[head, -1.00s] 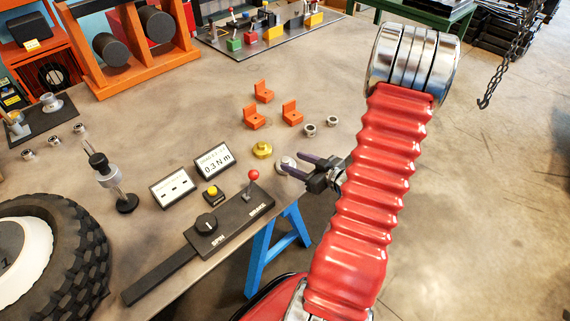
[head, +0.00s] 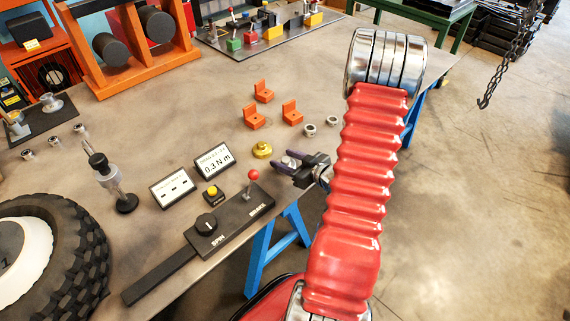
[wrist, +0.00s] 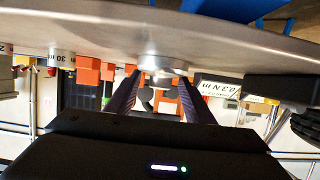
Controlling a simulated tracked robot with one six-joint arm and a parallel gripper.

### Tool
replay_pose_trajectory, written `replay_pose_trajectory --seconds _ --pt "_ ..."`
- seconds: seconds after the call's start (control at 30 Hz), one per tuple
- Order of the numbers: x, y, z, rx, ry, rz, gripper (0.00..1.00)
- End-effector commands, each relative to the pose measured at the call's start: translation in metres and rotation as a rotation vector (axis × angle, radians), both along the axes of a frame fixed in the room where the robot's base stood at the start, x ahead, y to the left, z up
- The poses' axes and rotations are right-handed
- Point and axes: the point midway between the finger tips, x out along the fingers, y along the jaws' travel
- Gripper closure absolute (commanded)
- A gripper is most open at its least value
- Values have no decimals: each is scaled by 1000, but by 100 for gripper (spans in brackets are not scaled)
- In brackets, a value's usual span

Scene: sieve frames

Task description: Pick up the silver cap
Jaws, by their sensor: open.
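The silver cap (wrist: 161,66) is a small round shiny piece on the workbench near its edge. The wrist view is upside down, and there the cap sits between the tips of my two dark purple fingers. My gripper (wrist: 159,78) is open, with a finger on each side of the cap; I cannot tell whether either touches it. In the head view my gripper (head: 281,164) is low at the bench edge, coming from the right, and its fingers hide most of the cap.
A gold cap (head: 262,150) stands just behind and left of my gripper. A lever panel (head: 228,221) and a 0.3 N m display (head: 214,160) are to the left. Orange brackets (head: 254,117) and steel nuts (head: 310,130) lie farther back. Open floor (head: 480,190) is right.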

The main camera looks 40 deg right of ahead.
Motion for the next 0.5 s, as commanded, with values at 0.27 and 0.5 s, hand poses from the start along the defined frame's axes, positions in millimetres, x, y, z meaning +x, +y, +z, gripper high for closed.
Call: replay_pose_trajectory --seconds 0.27,0.5 --pt "0 0 0 0 0 0 53" --pt "0 0 0 0 0 0 70"
